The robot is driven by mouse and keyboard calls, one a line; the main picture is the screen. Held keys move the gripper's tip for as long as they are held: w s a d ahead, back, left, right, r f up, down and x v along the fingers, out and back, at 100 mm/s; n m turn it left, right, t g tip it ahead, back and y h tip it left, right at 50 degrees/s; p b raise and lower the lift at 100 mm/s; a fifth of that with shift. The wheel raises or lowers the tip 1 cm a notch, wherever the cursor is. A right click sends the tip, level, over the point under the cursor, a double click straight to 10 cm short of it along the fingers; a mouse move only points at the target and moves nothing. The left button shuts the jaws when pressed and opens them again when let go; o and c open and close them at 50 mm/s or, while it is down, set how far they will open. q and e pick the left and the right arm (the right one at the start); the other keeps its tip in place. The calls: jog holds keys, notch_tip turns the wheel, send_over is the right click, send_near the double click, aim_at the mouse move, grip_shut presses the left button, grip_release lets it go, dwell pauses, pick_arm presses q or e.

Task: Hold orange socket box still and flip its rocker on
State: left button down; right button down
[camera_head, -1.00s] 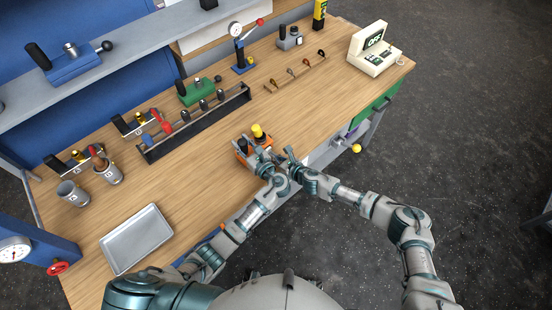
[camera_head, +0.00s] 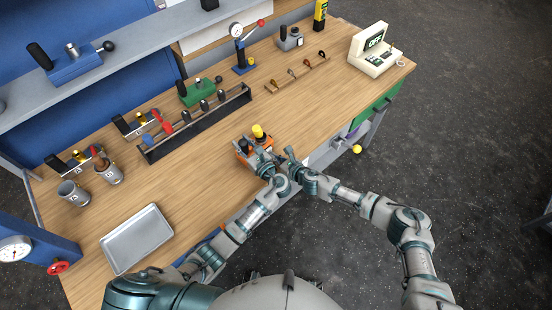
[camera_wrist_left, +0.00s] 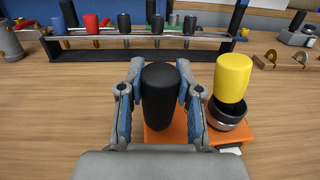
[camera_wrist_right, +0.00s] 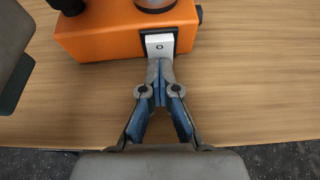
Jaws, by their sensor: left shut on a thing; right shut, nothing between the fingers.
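The orange socket box (camera_wrist_right: 100,32) sits near the bench's front edge; it also shows in the head view (camera_head: 240,153). A black upright cylinder (camera_wrist_left: 160,95) and a yellow cylinder (camera_wrist_left: 234,78) over a dark round socket (camera_wrist_left: 228,112) stand on it. My left gripper (camera_wrist_left: 157,78) is shut around the black cylinder, one finger on each side. The light rocker (camera_wrist_right: 160,45), marked O, is on the box's near side in a dark frame. My right gripper (camera_wrist_right: 160,66) is shut and empty, its tips at the rocker's lower end. Whether they touch it I cannot tell.
Behind the box stands a dark rack (camera_head: 195,125) with several tools. A metal tray (camera_head: 137,238) lies at the left front, and two grey cups stand beyond it. A cream terminal (camera_head: 372,60) with a screen stands at the far right. Bare wood surrounds the box.

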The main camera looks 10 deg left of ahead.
jog(key=shift+s+d+f, duration=0.1)
jog(key=shift+s+f, duration=0.05)
jog(key=shift+f, duration=0.25)
jog(key=shift+r, duration=0.85)
jog(key=shift+w, duration=0.2)
jog(key=f+v, duration=0.1)
jog(key=v, duration=1.2)
jog(key=shift+s+d+r, duration=0.2)
jog(key=shift+s+d, duration=0.1)
jog(key=shift+s, duration=0.1)
jog(key=shift+w+d+f+n+y, duration=0.3)
jog(key=shift+w+d+f, duration=0.1)
jog(key=shift+w+d, duration=0.1)
